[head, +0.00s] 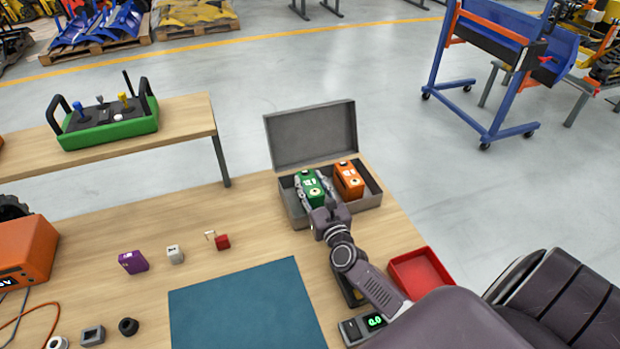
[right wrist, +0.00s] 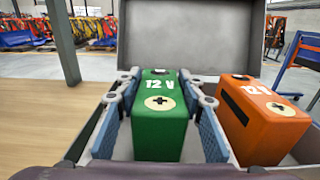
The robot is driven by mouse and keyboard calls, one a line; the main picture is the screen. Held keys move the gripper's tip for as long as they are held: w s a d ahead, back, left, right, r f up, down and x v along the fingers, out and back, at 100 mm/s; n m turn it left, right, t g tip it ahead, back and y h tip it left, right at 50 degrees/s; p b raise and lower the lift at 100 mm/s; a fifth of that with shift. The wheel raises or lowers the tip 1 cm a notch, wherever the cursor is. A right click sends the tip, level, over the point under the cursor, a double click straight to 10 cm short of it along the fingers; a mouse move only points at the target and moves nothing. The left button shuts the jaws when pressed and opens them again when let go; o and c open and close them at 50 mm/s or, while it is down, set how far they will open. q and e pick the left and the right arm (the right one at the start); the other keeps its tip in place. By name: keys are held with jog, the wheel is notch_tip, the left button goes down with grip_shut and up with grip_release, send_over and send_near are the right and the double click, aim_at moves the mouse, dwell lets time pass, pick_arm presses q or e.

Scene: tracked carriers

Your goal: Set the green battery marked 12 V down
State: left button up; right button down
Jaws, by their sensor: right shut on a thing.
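The green battery (head: 310,188) marked 12 V is inside the open grey case (head: 298,211), in its left part. It stands upright and also shows large in the right wrist view (right wrist: 160,122). My right gripper (head: 314,190) is shut on it, with one finger along each side; the fingers also show in the right wrist view (right wrist: 160,98). An orange battery (head: 348,180) marked 12 V stands to its right in the same case, and also shows in the right wrist view (right wrist: 262,122). The battery's underside is hidden, so I cannot tell whether it touches the case floor. My left gripper is out of view.
The case lid (head: 312,137) stands open at the back. A red tray (head: 423,275) and a meter (head: 362,327) lie near my right arm. A teal mat (head: 247,308), a purple block (head: 132,262) and a red padlock (head: 222,241) are on the table left of the case.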

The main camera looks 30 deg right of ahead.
aim_at(317, 197)
jog(key=shift+r, duration=0.25)
jog(key=c, duration=1.7)
grip_release()
jog(key=shift+f, duration=0.35)
jog(key=o, duration=0.4)
jog(key=shift+r, duration=0.1)
jog(key=shift+a, duration=0.1)
jog(key=shift+s, duration=0.1)
jog(key=b+v, duration=0.1)
jog(key=v, duration=0.9)
jog(key=shift+s+b, duration=0.3)
jog(key=shift+b, duration=0.1)
jog(key=shift+s+a+r, duration=0.1)
jog(key=shift+s+a, duration=0.05)
jog(key=shift+s, duration=0.5)
